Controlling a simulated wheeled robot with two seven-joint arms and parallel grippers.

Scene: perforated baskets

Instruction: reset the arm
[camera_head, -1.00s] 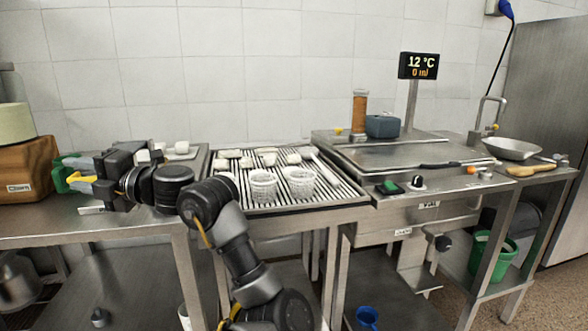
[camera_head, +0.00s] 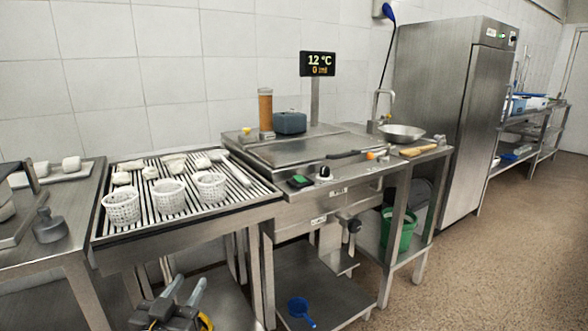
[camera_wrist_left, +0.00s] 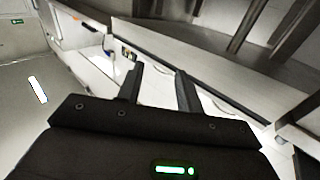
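My left gripper (camera_head: 188,281) shows at the bottom edge of the head view, below the front of the slatted rack and apart from it. In the left wrist view, the two dark fingers of this gripper (camera_wrist_left: 158,72) stand apart with nothing between them. Three white perforated baskets stand upright on the rack: a left one (camera_head: 121,209), a middle one (camera_head: 169,197) and a right one (camera_head: 210,188). My right gripper is not in view.
The slatted metal rack (camera_head: 250,201) also bears several pale lumps behind the baskets. A blue scoop (camera_head: 299,306) lies on the lower shelf. The floor at right is clear.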

